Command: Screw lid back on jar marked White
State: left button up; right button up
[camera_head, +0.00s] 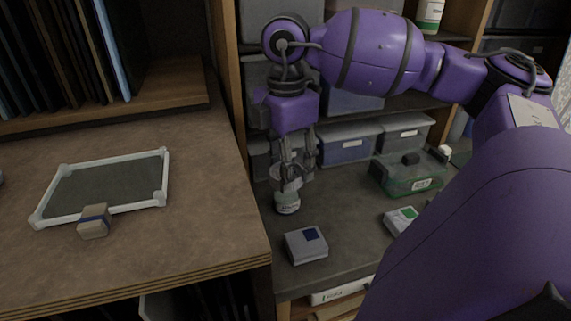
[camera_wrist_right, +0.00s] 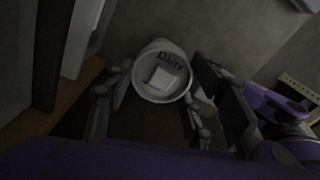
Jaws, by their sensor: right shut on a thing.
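The jar (camera_head: 288,204) stands upright on the grey shelf top, a small pale jar with a dark band. My right gripper (camera_head: 291,178) points down directly above it and is shut on a pale round lid (camera_head: 284,186). The lid is at the jar's mouth; I cannot tell whether it is seated or threaded. In the right wrist view the round white lid (camera_wrist_right: 160,80) shows dark writing that looks like "White" and a pale square, between the fingers of my right gripper (camera_wrist_right: 155,105). My left gripper is not in view.
A grey box with a blue square (camera_head: 306,245) lies in front of the jar, and one with a green square (camera_head: 401,219) lies to the right. A green-based clear container (camera_head: 411,174) and grey bins (camera_head: 404,133) stand behind. A framed glass panel (camera_head: 105,185) and a sanding-block-like piece (camera_head: 94,221) lie on the left bench.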

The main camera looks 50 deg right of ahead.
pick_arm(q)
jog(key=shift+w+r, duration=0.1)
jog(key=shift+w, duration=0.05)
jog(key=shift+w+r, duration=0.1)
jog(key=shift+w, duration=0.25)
pick_arm(e)
jog(key=shift+f, duration=0.15)
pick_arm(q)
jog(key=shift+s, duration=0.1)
pick_arm(e)
jog(key=shift+f, duration=0.25)
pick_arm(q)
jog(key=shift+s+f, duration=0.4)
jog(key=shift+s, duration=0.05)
pick_arm(e)
jog(key=shift+f, duration=0.15)
jog(key=shift+f, duration=0.15)
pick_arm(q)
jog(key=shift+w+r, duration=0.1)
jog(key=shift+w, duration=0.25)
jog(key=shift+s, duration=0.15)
pick_arm(e)
jog(key=shift+f, duration=0.15)
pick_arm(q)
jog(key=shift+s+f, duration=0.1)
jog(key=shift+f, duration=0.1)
